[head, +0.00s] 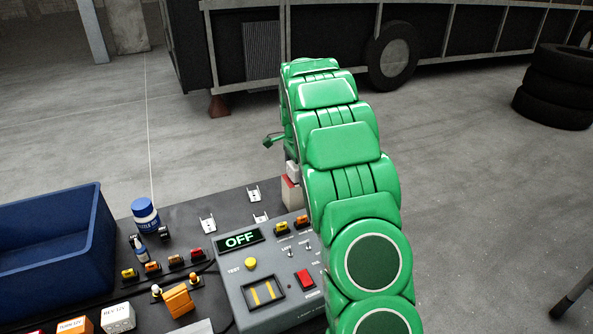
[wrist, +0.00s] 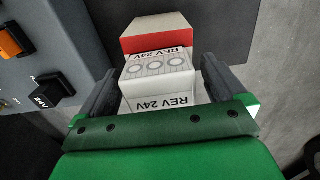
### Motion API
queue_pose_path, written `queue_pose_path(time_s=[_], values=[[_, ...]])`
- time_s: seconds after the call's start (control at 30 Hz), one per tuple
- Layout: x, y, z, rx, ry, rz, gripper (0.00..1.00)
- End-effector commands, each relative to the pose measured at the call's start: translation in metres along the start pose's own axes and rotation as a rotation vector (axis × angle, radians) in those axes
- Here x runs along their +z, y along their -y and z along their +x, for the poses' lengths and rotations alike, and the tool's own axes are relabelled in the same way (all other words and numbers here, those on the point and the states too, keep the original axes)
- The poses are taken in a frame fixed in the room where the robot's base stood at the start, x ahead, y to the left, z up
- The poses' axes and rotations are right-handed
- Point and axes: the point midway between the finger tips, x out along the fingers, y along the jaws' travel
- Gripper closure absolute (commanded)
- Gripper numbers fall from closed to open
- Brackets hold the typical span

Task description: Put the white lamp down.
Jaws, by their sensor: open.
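The white lamp (wrist: 158,88), marked REV 24V, sits between the two fingers of my gripper (wrist: 155,88) in the wrist view. The fingers are open, one at each side of it; a gap shows at the right, and contact at the left is hard to tell. A red and white block (wrist: 157,36) lies just beyond the lamp. In the head view this block (head: 291,193) stands at the table's far right corner, with a small white part above it, beside my green arm. My arm hides most of my gripper there.
A grey test box (head: 265,275) with an OFF display stands left of my arm. Open floor lies to the right.

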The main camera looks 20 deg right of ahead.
Motion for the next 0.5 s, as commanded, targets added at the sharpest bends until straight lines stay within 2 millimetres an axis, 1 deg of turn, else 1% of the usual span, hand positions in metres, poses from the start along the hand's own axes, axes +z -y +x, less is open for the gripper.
queue_pose_path(time_s=[0.17, 0.27, 0.37, 0.5], values=[[0.0, 0.0, -0.001, 0.0, 0.0, 0.0, 0.02], [0.0, 0.0, -0.007, -0.001, 0.0, 0.0, 0.02], [0.0, 0.001, -0.02, -0.002, 0.0, 0.0, 0.02], [0.0, 0.001, -0.045, -0.005, 0.0, 0.0, 0.02]])
